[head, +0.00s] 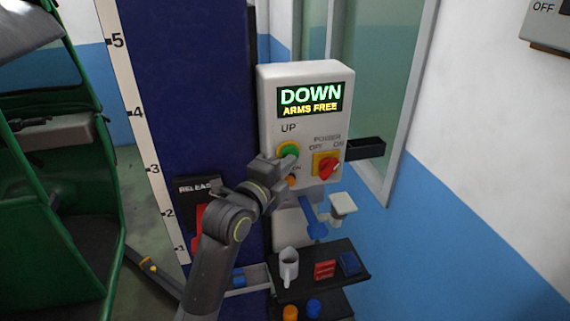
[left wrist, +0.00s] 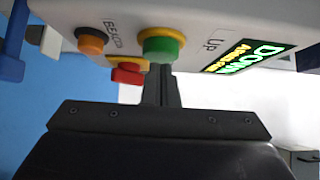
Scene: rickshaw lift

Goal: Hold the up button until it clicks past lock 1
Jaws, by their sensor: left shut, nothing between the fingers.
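The control box (head: 303,108) hangs on the post, its screen (head: 310,98) reading DOWN and ARMS FREE. The green up button (head: 285,149) sits in a yellow ring under the label UP. It also shows in the left wrist view (left wrist: 162,48), standing out from the box. My left gripper (head: 291,157) is shut and empty, its tips at the green button's lower edge in the picture. In the left wrist view the closed fingertips (left wrist: 160,70) overlap the button's edge; I cannot tell whether they touch it. My right gripper is in neither view.
An orange beacon button (left wrist: 91,41) and a red power knob (head: 327,167) are close to the gripper. A dark shelf (head: 325,270) below holds a mug and small blocks. A numbered scale (head: 141,120) runs up the post.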

